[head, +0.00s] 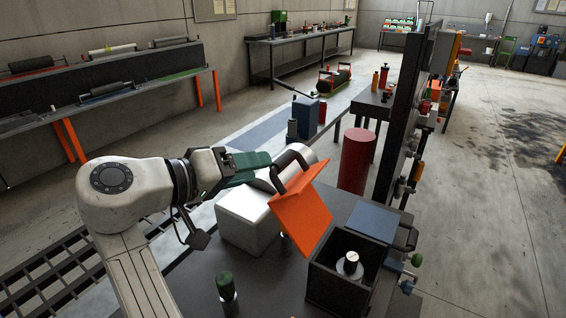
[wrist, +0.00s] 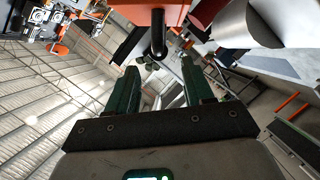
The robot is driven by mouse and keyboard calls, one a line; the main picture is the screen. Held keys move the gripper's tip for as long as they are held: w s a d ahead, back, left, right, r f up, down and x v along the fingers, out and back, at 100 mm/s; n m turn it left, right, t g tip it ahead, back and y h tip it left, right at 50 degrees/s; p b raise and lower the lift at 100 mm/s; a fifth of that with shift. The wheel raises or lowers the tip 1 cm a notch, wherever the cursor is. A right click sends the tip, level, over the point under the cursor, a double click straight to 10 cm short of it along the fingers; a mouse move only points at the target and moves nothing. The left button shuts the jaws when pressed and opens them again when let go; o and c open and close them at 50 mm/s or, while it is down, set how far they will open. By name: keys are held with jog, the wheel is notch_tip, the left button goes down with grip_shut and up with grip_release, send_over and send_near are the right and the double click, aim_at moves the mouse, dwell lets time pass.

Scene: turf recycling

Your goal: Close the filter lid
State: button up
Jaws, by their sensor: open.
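An orange lid (head: 303,208) stands tilted up beside an open black box (head: 335,288). A black bar handle (head: 291,172) is on the lid's upper left side. My gripper (head: 263,167), with green fingers, is open close to this handle, left of the lid. In the wrist view, the orange lid (wrist: 135,15) is at the top edge, and its handle (wrist: 158,38) reaches down between the open fingertips (wrist: 158,66). I cannot tell whether they touch it.
A white block (head: 245,220) and a pale cylinder (head: 297,155) stand close to the gripper. A blue-grey plate (head: 373,221) lies behind the box. A green-topped bottle (head: 226,287) stands at the front. A red drum (head: 357,160) and a dark post (head: 398,115) are beyond.

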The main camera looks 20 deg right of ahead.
aim_at(287, 162)
jog(key=p+x, duration=0.2)
jog(key=x, duration=0.7)
jog(key=shift+d, duration=0.15)
grip_shut()
dwell(0.3)
